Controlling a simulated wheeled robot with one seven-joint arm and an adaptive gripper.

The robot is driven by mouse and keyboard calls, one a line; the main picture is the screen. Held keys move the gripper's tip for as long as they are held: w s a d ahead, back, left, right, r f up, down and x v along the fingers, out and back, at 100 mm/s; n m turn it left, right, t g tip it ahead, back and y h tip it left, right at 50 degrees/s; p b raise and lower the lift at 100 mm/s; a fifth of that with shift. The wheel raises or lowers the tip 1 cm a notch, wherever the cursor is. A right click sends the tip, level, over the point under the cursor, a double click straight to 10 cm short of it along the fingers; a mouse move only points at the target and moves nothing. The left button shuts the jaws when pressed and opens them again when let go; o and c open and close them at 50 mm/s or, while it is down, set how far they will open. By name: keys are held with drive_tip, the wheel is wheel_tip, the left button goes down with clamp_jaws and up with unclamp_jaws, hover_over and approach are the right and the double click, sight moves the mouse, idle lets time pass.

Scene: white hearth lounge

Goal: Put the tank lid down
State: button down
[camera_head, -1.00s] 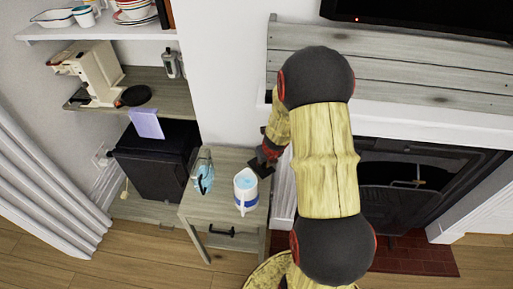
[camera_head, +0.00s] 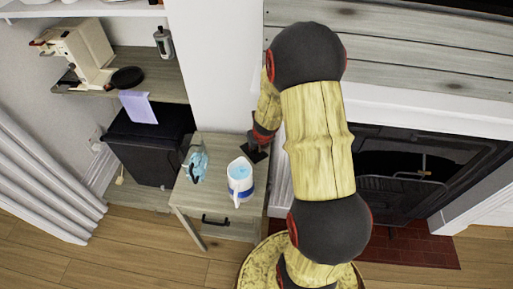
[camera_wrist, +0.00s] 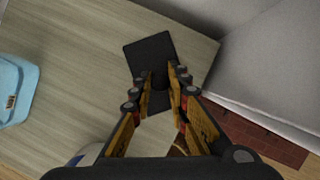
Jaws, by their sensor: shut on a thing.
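The tank lid (camera_wrist: 151,60) is a flat dark rectangular plate. In the wrist view it lies between my gripper's fingers (camera_wrist: 160,82), which are shut on its raised middle part. In the head view, the lid (camera_head: 258,155) shows small and dark under my gripper (camera_head: 257,145), at the right back part of the small wooden cabinet's top (camera_head: 217,150). I cannot tell whether the lid touches the top. A light blue see-through container, perhaps the tank (camera_head: 195,165), stands at the left of the top. It also shows in the wrist view (camera_wrist: 12,88).
A white jug (camera_head: 240,185) with a blue band and light blue contents stands in front of the lid. A coffee machine (camera_head: 80,50) sits on the shelf at left. The fireplace (camera_head: 400,180) is at right. Bare wood lies between container and lid.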

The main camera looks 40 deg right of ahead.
drive_tip(key=c, duration=2.2)
unclamp_jaws()
drive_tip(key=shift+f, duration=0.15)
drive_tip(key=o, duration=0.4)
drive_tip(key=shift+o, duration=0.4)
